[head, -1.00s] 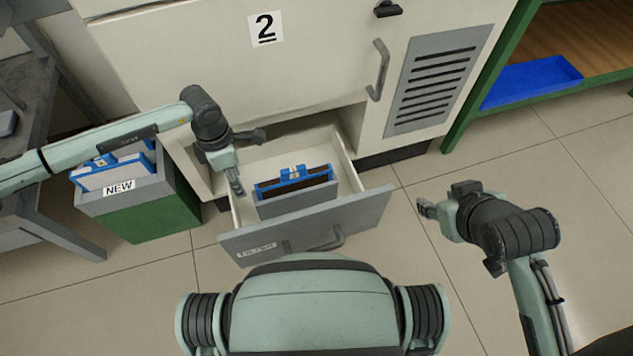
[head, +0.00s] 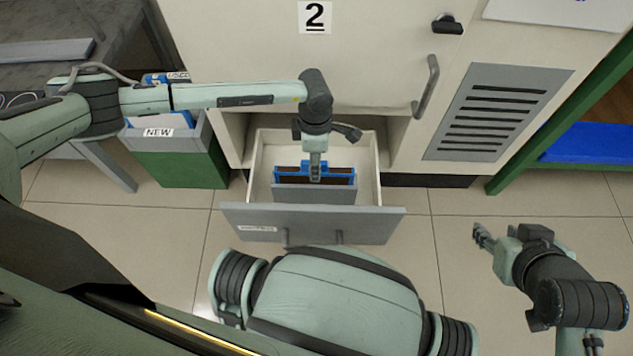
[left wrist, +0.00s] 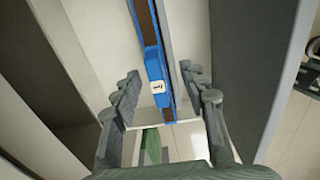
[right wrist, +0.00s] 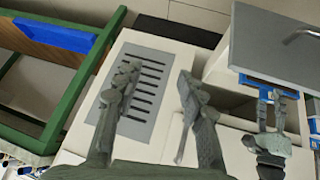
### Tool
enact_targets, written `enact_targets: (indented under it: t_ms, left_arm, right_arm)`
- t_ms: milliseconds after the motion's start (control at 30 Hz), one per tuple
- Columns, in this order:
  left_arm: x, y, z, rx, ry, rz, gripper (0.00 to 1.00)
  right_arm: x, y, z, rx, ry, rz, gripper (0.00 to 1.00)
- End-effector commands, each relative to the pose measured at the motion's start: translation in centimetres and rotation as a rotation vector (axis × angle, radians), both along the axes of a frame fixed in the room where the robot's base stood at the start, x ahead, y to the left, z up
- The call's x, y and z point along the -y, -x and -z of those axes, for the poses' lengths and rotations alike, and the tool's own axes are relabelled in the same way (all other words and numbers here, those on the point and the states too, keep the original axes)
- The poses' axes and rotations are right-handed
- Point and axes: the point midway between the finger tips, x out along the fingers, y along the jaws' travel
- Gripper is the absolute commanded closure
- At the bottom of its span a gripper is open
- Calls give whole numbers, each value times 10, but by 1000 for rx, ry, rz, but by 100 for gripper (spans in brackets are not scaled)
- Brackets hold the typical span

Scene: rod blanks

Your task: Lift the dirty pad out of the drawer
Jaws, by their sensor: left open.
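The dirty pad (head: 335,176), dark brown with a blue frame, stands upright in the open drawer (head: 369,168) behind a grey divider. In the left wrist view the pad's blue top edge with a white numbered tag (left wrist: 158,87) runs between the fingers. My left gripper (head: 315,176) is above the pad at its middle. Its fingers (left wrist: 160,95) are spread, one on each side of the blue tab, with gaps visible. My right gripper (head: 481,237) is apart from the drawer, over the floor at the right. In its own view its fingers (right wrist: 158,88) are spread and empty.
The white cabinet (head: 250,75) marked 2 stands behind the drawer, with a handle (head: 427,88) and a vent (head: 490,115). A green bin (head: 185,165) labelled NEW holds blue-framed pads at left. A green shelf with a blue tray (head: 590,145) is at right.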

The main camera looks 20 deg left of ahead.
Motion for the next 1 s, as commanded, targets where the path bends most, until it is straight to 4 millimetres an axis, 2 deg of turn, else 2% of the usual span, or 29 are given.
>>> enact_targets:
  t_ms: [300,400,633,1000]
  left_arm:
    - [-5,-1,46,-2,0,0,57]
    - [-5,-2,52,-1,0,0,57]
    - [-5,-2,53,-1,0,1,57]
    - [-5,-2,52,0,0,0,100]
  right_arm:
    - [-16,-18,-10,99,-34,-32,60]
    - [-20,-22,-14,122,-41,-39,60]
    - [-21,-22,-15,127,-44,-41,60]
    - [-20,-22,-15,125,-43,-40,60]
